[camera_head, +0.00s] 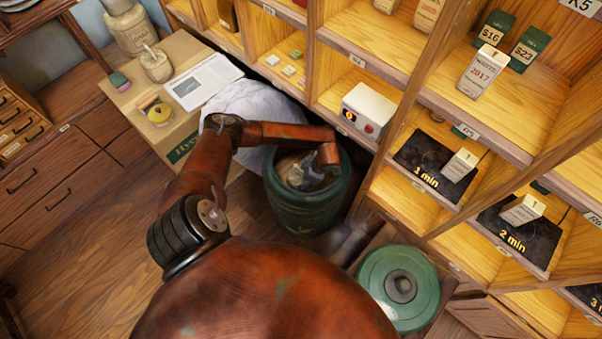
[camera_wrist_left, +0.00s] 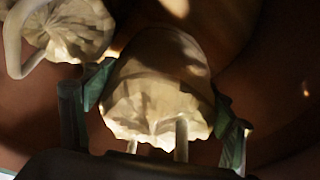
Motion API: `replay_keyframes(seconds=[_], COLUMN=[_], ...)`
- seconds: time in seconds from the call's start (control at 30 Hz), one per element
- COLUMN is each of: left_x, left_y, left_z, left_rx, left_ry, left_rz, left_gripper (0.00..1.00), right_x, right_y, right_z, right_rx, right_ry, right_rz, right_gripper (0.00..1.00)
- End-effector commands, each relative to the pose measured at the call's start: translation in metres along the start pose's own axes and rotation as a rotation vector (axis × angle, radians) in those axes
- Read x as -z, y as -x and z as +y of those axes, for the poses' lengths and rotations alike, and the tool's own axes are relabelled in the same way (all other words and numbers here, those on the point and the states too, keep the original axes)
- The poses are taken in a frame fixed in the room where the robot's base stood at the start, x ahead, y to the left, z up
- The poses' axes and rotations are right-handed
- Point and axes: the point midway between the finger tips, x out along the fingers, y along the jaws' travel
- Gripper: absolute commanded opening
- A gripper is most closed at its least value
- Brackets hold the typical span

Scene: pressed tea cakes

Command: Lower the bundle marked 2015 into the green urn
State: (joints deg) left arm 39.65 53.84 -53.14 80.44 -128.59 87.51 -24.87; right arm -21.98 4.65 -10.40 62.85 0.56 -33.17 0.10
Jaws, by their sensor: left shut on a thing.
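The green urn (camera_head: 305,213) stands open on the floor in the middle of the head view. My left arm reaches over its rim, and my left gripper (camera_head: 312,178) is down inside its mouth. In the left wrist view the left gripper (camera_wrist_left: 160,98) is shut on a pale wrapped bundle (camera_wrist_left: 158,75), with one green-padded finger on each side. No 2015 mark shows on it. A second pale bundle (camera_wrist_left: 68,30) lies beside it at the upper left, inside the dark urn. I cannot tell whether the held bundle touches the bottom. My right gripper is out of view.
A round green lid (camera_head: 398,288) lies at the front right of the urn. A cardboard box (camera_head: 178,125) and a white cloth (camera_head: 250,103) stand close behind. Floor at left is clear.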

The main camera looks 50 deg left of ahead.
Motion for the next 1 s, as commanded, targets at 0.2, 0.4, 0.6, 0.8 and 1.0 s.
replay_keyframes(seconds=[0.2, 0.4, 0.6, 0.8, 1.0], left_x=[-0.001, -0.001, -0.001, 0.0, 0.012], left_y=[-0.001, -0.001, -0.002, 0.0, 0.027], left_z=[-0.002, -0.002, -0.002, -0.003, -0.001], left_rx=[0.002, 0.002, 0.003, 0.003, -0.001], left_ry=[-0.003, -0.004, -0.004, -0.006, -0.004], left_rz=[0.001, 0.0, 0.0, 0.0, 0.0], left_gripper=[0.81, 0.94, 0.98, 0.98, 0.98], right_x=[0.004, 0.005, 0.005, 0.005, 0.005], right_y=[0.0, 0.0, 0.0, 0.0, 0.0], right_z=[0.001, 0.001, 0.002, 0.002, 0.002], right_rx=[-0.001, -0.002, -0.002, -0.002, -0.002], right_ry=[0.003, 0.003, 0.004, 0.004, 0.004], right_rz=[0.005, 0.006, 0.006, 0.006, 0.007], right_gripper=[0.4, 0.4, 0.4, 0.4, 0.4])
